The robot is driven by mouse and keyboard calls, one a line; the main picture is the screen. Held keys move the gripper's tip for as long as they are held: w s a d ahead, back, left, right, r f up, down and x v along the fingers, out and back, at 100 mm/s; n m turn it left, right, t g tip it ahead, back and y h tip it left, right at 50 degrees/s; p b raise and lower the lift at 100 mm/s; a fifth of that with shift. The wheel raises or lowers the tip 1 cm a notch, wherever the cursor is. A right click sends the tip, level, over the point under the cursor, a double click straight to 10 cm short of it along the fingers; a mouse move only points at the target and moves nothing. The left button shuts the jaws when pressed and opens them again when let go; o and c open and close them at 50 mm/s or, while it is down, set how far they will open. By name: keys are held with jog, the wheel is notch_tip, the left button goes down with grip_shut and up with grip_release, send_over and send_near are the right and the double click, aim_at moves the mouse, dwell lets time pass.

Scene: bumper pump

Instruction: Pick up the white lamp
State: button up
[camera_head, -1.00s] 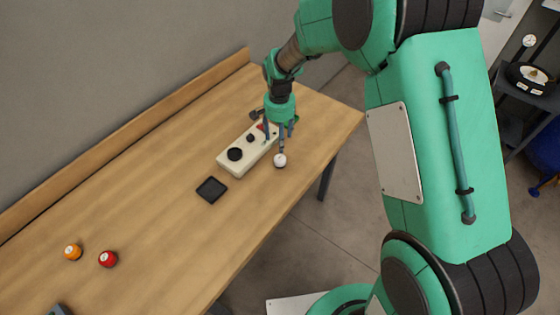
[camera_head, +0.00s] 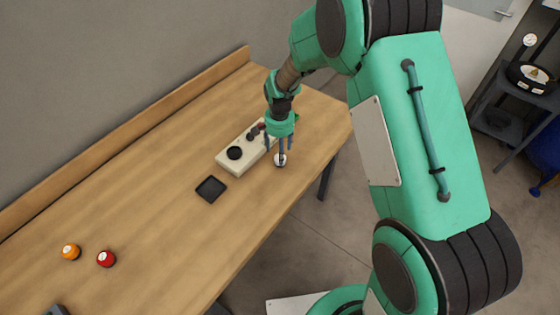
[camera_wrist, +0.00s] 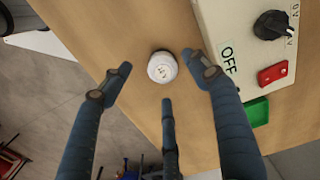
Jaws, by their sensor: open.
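The white lamp (camera_head: 280,160) is a small round piece that stands on the wooden table near its right front edge. In the wrist view the white lamp (camera_wrist: 162,67) lies ahead of the fingertips, between the two outer fingers. My gripper (camera_head: 279,151) is open and empty, pointing down over the lamp. In the wrist view my gripper (camera_wrist: 160,80) shows three spread dark blue fingers, which appear apart from the lamp. In the head view a finger partly covers the lamp.
A cream control box (camera_head: 238,158) with a black knob stands close beside the lamp; its OFF label, red switch (camera_wrist: 272,73) and green piece (camera_wrist: 255,112) show. A black square tray (camera_head: 211,189), an orange lamp (camera_head: 71,252) and a red lamp (camera_head: 106,259) lie further left.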

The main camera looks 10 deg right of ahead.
jog(key=shift+f, duration=0.35)
jog(key=shift+f, duration=0.1)
jog(key=shift+f+b, duration=0.45)
jog(key=shift+f, duration=2.05)
jog(key=c, duration=1.3)
